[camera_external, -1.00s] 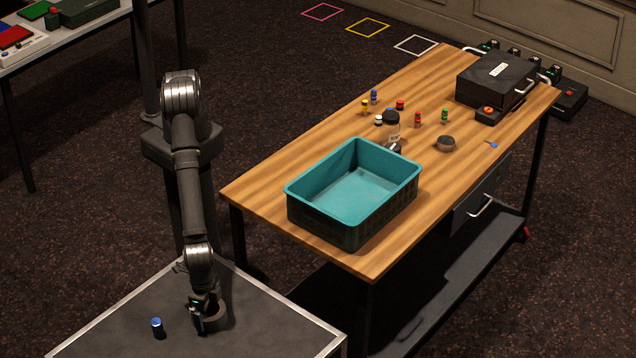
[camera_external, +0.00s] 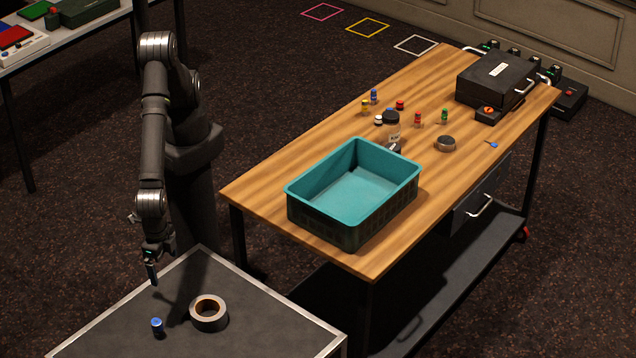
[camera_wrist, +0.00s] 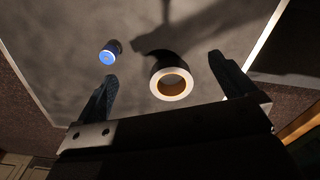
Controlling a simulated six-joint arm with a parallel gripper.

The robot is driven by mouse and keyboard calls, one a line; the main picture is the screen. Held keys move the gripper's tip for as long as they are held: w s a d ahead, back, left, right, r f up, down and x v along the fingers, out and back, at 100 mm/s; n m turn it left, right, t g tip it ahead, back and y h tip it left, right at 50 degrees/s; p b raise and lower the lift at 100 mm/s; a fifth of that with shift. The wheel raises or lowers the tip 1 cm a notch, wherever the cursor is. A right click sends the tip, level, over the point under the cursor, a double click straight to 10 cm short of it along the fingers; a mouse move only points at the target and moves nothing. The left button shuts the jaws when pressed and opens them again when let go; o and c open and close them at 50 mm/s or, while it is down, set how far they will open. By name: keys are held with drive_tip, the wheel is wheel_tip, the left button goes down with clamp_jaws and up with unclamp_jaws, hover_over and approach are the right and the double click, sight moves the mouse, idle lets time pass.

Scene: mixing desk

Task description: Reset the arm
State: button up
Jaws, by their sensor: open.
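My gripper (camera_external: 152,272) hangs above the far left part of the low grey table (camera_external: 110,318), clear of its top. In the wrist view my gripper (camera_wrist: 163,82) shows two dark fingers spread wide with nothing between them. A roll of grey tape (camera_external: 209,314) lies flat on the low table; it also shows in the wrist view (camera_wrist: 171,84), beyond the fingers. A small blue-topped cylinder (camera_external: 157,328) stands left of the tape and shows in the wrist view (camera_wrist: 110,52).
A wooden desk (camera_external: 300,165) stands to the right with a teal bin (camera_external: 352,190), several small bottles, a larger dark-capped bottle (camera_external: 391,128), a round dark tin (camera_external: 446,143) and a black case (camera_external: 497,80).

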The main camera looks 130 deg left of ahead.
wheel_tip(320, 180, up, 16)
drive_tip(key=f, duration=0.1)
drive_tip(key=w+a+n, duration=0.1)
drive_tip(key=w+a, duration=0.2)
drive_tip(key=a, duration=0.3)
drive_tip(key=w+a+r, duration=0.1)
drive_tip(key=w+a, duration=0.3)
drive_tip(key=a, duration=0.1)
drive_tip(key=shift+a+n, duration=0.4)
